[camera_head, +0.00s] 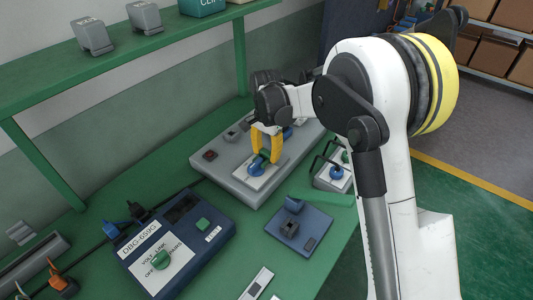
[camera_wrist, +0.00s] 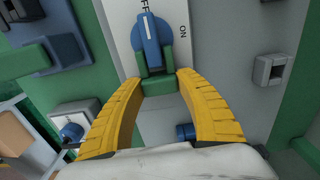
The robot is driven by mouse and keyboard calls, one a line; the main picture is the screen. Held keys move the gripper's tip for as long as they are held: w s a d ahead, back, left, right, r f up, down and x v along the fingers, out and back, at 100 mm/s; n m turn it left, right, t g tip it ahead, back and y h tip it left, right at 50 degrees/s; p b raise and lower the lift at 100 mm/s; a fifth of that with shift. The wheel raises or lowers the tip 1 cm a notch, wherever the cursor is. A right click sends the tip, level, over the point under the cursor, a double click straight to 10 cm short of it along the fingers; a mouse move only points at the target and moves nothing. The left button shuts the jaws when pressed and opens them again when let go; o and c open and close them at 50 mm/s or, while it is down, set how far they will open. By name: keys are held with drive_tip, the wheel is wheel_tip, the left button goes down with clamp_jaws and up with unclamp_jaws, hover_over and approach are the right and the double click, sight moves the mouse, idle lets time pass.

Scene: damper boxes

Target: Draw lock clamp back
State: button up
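A blue rotary knob (camera_wrist: 152,42) with a white line sits on a white plate (camera_wrist: 178,18) marked ON on its right side. A green block with a dark jaw, seemingly the lock clamp (camera_wrist: 158,86), is at the knob's lower end in the wrist view. My gripper (camera_wrist: 160,78) has its yellow fingertips against both sides of the green block, shut on it as far as I can see. In the head view my gripper (camera_head: 263,153) points down over the plate, with the blue knob (camera_head: 256,168) just in front of its fingertips.
The plate is on a grey panel box (camera_head: 214,172) on the green bench. A blue DBG-659G box (camera_head: 190,232), a small blue unit (camera_head: 299,225) and a grey box with a blue knob (camera_head: 334,176) stand nearby. A green shelf (camera_head: 60,75) runs above at the left.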

clamp_jaws()
drive_tip(key=shift+w+d, duration=1.05)
drive_tip(key=shift+w, duration=0.3)
drive_tip(key=o, duration=0.7)
unclamp_jaws()
wheel_tip(320, 180, up, 12)
drive_tip(key=shift+r, duration=0.1)
drive_tip(key=shift+d, duration=0.1)
